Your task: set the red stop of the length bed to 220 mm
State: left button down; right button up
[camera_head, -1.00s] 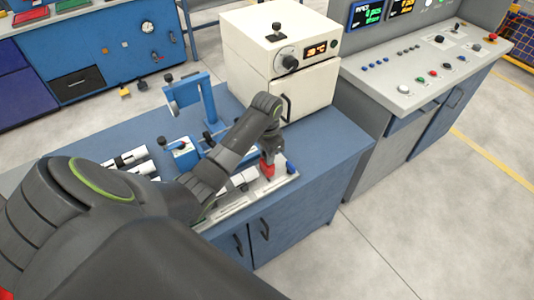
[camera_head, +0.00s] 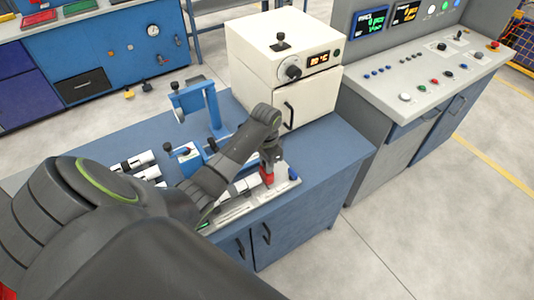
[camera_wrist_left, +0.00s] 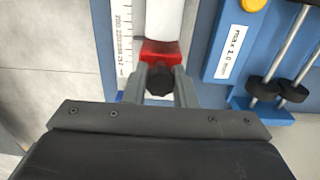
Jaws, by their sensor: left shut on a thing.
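The red stop (camera_head: 267,176) sits on the length bed (camera_head: 238,208), toward its right end, on the blue bench. My left gripper (camera_head: 268,166) comes down on it from above. In the left wrist view the red stop (camera_wrist_left: 160,50) has a black knob, and my left gripper (camera_wrist_left: 160,84) is shut on it, a finger on either side. A white pipe (camera_wrist_left: 164,18) lies on the bed beyond the stop, its near end at the red block. A printed scale (camera_wrist_left: 123,30) runs along the left; its figures are too small to read. My right gripper is not in view.
White pipes with black bands (camera_head: 133,161) lie left on the bench. A blue stand (camera_head: 200,103) rises behind the bed. A cream oven (camera_head: 282,68) stands at the back. A blue knob (camera_head: 293,174) is at the bed's right end.

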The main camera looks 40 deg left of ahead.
pick_arm(q)
jog(key=c, duration=1.2)
grip_release()
jog(key=shift+r, duration=0.15)
notch_tip(320, 180, up, 8)
jog(key=shift+w+r, duration=0.1)
notch_tip(320, 180, up, 9)
jog(key=p, duration=0.8)
jog(key=shift+p, duration=0.3)
